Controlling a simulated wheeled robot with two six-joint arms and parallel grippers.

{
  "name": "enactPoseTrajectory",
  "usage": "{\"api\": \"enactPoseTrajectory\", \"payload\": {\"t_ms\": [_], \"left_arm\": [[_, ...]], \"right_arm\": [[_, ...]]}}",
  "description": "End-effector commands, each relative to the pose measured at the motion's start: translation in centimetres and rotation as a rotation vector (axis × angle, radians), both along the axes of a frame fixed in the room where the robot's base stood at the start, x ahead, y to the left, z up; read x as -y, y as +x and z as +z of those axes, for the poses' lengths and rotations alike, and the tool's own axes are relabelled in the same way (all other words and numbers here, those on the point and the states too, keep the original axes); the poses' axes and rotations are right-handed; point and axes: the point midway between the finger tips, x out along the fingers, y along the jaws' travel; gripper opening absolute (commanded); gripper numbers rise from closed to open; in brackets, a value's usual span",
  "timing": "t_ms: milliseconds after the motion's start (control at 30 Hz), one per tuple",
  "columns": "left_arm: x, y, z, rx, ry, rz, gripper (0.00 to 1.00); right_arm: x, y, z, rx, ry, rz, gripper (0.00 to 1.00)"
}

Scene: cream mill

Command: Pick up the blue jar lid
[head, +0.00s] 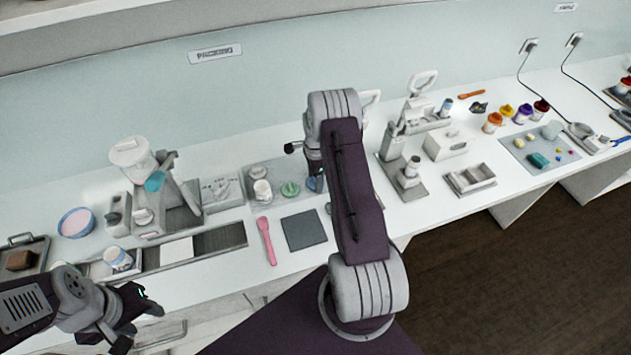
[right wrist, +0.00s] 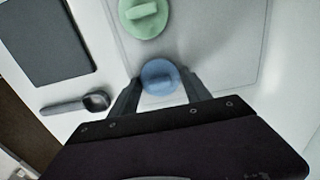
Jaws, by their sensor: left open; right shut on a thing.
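The blue jar lid (right wrist: 160,77) is round with a raised bar across its top. In the right wrist view it sits between the fingertips of my right gripper (right wrist: 161,92), which is shut on it, over the edge part of a grey mat (right wrist: 205,35). In the head view a small part of the blue lid (head: 312,184) shows beside my right arm, which hides most of that gripper. My left gripper (head: 143,303) is open and empty at the lower left of the head view, in front of the counter.
A green lid (right wrist: 145,16) lies on the mat close to the blue lid. A dark grey square (head: 304,229) and a pink spatula (head: 266,240) lie in front. A small grey scoop (right wrist: 75,103) lies beside the mat. A white press machine (head: 405,180) stands to the right.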

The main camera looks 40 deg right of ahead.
Motion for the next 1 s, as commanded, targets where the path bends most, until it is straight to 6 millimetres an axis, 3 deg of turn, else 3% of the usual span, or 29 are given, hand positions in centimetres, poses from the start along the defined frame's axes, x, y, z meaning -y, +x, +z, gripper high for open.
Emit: {"api": "enactPoseTrajectory", "payload": {"t_ms": [233, 433, 800, 1000], "left_arm": [[0.0, 0.0, -0.4, 0.000, 0.000, 0.000, 0.47], [0.0, 0.0, -1.6, 0.000, 0.000, 0.000, 0.47], [0.0, 0.0, -3.5, 0.000, 0.000, 0.000, 0.47], [0.0, 0.0, -3.9, 0.000, 0.000, 0.000, 0.47]], "right_arm": [[0.0, 0.1, 0.6, 0.002, -0.001, 0.000, 0.19], [0.1, 0.1, 3.9, 0.004, -0.002, 0.000, 0.19], [0.7, -8.2, 8.8, 0.002, -0.002, -0.004, 0.19], [0.8, -10.9, 10.5, 0.001, 0.000, -0.002, 0.19]]}}
